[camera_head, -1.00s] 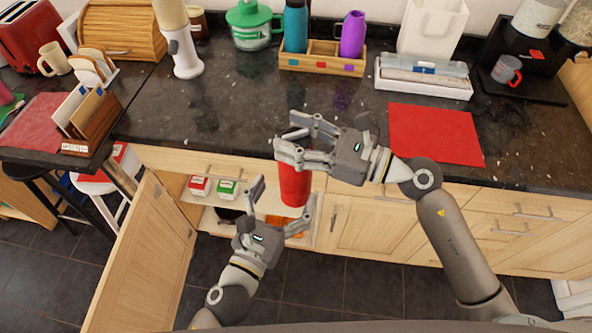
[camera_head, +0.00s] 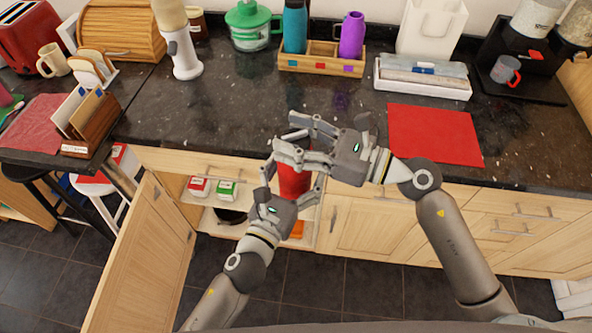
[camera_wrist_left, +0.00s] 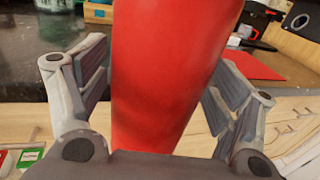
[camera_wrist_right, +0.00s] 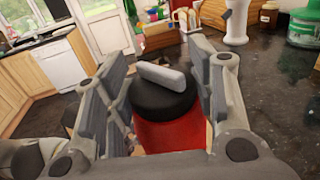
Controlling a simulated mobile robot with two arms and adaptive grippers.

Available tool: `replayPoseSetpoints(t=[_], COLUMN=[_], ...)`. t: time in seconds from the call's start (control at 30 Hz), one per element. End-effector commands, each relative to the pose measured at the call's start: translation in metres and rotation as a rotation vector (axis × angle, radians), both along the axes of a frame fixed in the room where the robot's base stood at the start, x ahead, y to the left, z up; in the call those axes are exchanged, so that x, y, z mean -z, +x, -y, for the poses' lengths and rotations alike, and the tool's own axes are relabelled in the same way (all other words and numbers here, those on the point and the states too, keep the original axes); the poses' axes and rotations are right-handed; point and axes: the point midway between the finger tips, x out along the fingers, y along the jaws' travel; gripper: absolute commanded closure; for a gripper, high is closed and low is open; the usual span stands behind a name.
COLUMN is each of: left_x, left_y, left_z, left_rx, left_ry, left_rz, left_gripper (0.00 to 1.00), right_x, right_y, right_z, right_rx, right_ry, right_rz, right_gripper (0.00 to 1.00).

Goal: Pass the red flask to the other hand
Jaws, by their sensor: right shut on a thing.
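The red flask (camera_head: 293,182) is upright in front of the counter edge, held up by my right gripper (camera_head: 288,137), which is shut on its upper part. In the right wrist view the flask's black cap (camera_wrist_right: 165,97) with a grey handle shows between the fingers, red body (camera_wrist_right: 170,134) below. My left gripper (camera_head: 290,184) is open lower down, with a finger on each side of the flask. In the left wrist view the flask (camera_wrist_left: 168,75) fills the middle, with gaps showing between it and the fingers.
The dark counter (camera_head: 235,110) is clear in its middle. A red mat (camera_head: 435,134) lies on its right part. A wooden box (camera_head: 322,62) with bottles stands at the back. Below, an open cabinet door (camera_head: 145,255) stands out left of my left arm.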

Motion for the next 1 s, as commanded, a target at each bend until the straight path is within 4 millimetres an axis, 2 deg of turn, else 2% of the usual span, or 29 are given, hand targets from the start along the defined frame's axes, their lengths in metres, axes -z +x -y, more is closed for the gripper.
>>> replayPoseSetpoints(t=[0.03, 0.37, 0.4, 0.6, 1.0], left_x=[-0.0002, -0.0004, -0.0019, -0.0018, -0.0016], left_y=[-0.0001, -0.0006, -0.0005, -0.0004, 0.0000], left_z=[0.0000, 0.0007, 0.0011, 0.0007, 0.0001], left_rx=[0.000, 0.002, 0.003, 0.002, 0.001], left_ry=[0.000, 0.000, -0.003, -0.002, -0.001], left_rz=[0.000, 0.001, 0.003, 0.004, 0.003], left_gripper=[0.28, 0.71, 0.74, 0.74, 0.74], right_x=[-0.0013, -0.0014, -0.0015, -0.0010, 0.0006], right_y=[0.0001, -0.0001, -0.0002, -0.0002, -0.0024], right_z=[0.0000, -0.0004, -0.0004, -0.0003, 0.0050], right_rx=[0.000, -0.001, -0.001, -0.001, 0.000], right_ry=[0.002, 0.003, 0.003, 0.002, 0.000], right_rz=[0.002, 0.001, 0.001, 0.001, -0.002], right_gripper=[1.00, 1.00, 0.47, 0.24, 0.24])
